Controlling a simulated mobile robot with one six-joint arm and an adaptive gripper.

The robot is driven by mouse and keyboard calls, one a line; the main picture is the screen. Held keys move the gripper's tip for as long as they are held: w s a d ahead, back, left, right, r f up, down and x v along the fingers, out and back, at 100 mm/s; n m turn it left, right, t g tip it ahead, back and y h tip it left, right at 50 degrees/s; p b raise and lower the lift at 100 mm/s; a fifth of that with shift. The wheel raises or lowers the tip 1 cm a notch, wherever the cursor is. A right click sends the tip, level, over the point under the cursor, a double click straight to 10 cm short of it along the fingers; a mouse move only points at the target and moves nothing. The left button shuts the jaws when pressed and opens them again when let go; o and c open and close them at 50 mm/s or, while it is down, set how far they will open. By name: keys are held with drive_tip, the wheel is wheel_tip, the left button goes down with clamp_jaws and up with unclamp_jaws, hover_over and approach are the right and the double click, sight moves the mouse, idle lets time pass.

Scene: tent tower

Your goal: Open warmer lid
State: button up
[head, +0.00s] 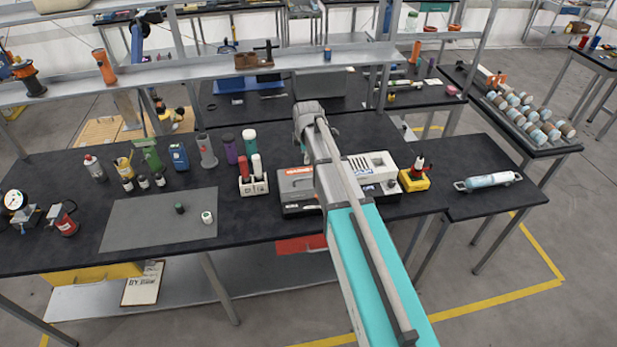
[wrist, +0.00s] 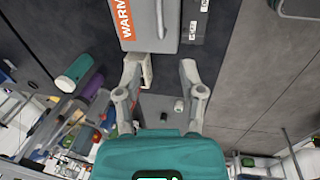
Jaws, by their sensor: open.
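The warmer (head: 297,192) is a grey box with an orange label, on the black bench in the middle of the head view. My arm covers its right part. In the wrist view the warmer (wrist: 180,35) is at the top, with "WARM" on its orange label and a thin light bar along its top. It looks closed. My gripper (wrist: 160,72) is open, its two fingers apart and pointing toward the warmer's near edge. I see nothing held. Whether a finger touches the warmer I cannot tell.
A white vented device (head: 372,165) and a yellow box (head: 413,181) stand right of the warmer. A grey mat (head: 150,222) lies further left. A metal shelf (head: 220,68) runs above the bench's back.

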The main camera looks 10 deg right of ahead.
sight(306, 178)
drive_tip(key=shift+w+f+b, duration=0.4)
drive_tip(key=shift+f+b, duration=1.65)
drive_tip(key=shift+f, duration=0.05)
drive_tip(key=shift+w+f+b, duration=0.45)
drive_tip(key=shift+f+b, duration=1.6)
drive_tip(key=shift+f, duration=0.1)
drive_tip(key=shift+w+f+b, duration=0.4)
drive_tip(key=shift+f+b, duration=1.65)
drive_tip(key=shift+f, duration=0.05)
drive_tip(key=shift+c, duration=0.3)
clamp_jaws()
drive_tip(key=shift+d, duration=0.4)
drive_tip(key=shift+a+r, duration=0.1)
